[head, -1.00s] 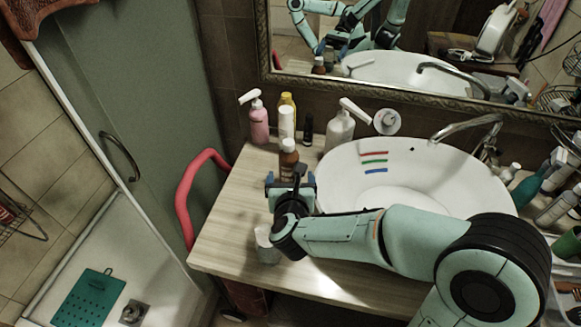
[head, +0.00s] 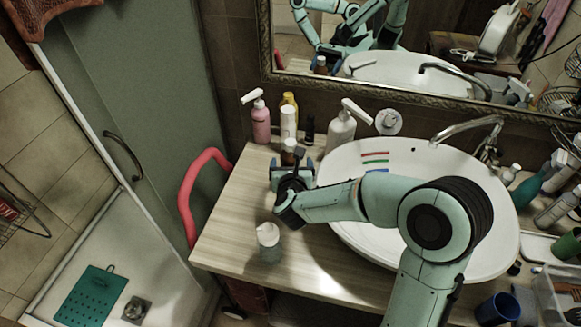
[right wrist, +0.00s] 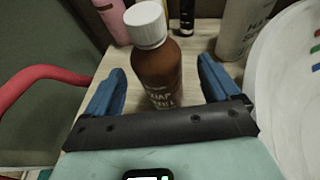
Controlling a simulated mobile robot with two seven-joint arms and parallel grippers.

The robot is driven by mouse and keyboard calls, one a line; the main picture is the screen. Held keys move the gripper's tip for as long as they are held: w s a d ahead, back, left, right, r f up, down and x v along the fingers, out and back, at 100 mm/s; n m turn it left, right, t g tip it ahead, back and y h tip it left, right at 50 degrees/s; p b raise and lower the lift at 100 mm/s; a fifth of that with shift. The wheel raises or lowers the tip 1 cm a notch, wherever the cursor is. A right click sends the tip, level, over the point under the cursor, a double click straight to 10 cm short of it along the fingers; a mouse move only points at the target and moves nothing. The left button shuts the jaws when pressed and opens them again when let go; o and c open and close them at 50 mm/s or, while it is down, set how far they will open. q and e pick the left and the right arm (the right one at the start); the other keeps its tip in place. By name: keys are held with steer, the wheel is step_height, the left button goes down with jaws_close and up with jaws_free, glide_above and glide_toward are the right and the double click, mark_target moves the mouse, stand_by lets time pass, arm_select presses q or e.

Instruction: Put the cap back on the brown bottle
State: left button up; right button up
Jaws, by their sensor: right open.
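The brown bottle stands upright at the back of the counter, and its white cap (right wrist: 146,24) sits on its neck. In the right wrist view the bottle (right wrist: 158,72) stands ahead between the two blue fingers. In the head view my right gripper (head: 292,168) hides most of the bottle; only the top (head: 289,146) shows behind it. My left gripper is not in view.
A pink pump bottle (head: 261,122), a white bottle (head: 288,120), a small dark bottle (head: 309,131) and a white pump bottle (head: 340,132) stand close behind. The basin (head: 400,150) is to the right. A cup (head: 268,236) stands at the front; the left counter is clear.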

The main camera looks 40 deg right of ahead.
steer(key=shift+p+x, duration=0.75)
steer(key=shift+x, duration=1.9)
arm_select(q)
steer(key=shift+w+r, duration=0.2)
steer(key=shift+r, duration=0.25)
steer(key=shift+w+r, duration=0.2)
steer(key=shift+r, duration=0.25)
arm_select(e)
steer(key=shift+a+f, duration=0.15)
steer(key=c, duration=1.3)
arm_select(q)
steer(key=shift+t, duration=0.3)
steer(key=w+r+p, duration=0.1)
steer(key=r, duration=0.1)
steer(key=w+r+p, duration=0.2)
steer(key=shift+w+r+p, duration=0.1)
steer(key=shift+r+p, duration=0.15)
steer(key=shift+p, duration=0.05)
arm_select(e)
steer(key=shift+o, duration=0.2)
step_height(320, 180, up, 20)
